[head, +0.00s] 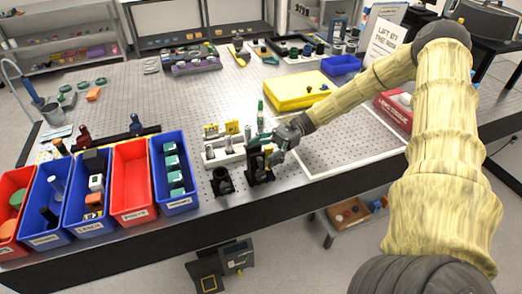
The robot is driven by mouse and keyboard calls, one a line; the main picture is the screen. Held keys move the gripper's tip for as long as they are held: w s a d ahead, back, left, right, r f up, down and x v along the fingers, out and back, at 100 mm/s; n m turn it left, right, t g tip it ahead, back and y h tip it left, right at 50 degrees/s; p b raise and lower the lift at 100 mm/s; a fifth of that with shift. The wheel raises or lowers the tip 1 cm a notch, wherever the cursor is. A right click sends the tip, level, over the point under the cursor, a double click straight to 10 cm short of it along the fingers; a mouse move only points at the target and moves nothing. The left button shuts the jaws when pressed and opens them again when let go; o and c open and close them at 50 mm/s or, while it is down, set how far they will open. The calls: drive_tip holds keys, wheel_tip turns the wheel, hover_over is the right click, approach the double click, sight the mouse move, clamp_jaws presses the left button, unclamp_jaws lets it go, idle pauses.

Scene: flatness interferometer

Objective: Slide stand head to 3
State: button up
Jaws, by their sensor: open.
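A small dark stand (256,166) stands on the perforated metal table near its front edge. I take it for the task's stand; its head and any numbered scale are too small to make out. My gripper (271,156) is at the stand's upper right, very close to it. My gripper is open, but its fingertips blend with the dark parts, and I cannot tell whether they touch or surround the head. My arm in its yellow sleeve comes in from the right.
Left of the stand are a black cup-like holder (222,181) and a pale rack (222,153). Blue and red bins (133,213) line the front left edge. A yellow case (285,95) lies behind, and a red box (393,113) lies right. The perforated tabletop (345,140) is clear right of the stand.

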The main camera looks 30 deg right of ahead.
drive_tip(key=shift+s+a, duration=0.15)
drive_tip(key=shift+a, duration=0.3)
drive_tip(key=c, duration=1.5)
drive_tip(key=shift+r+p, duration=0.95)
drive_tip(key=shift+r, duration=0.7)
drive_tip(key=o, duration=1.5)
drive_tip(key=shift+f, duration=0.15)
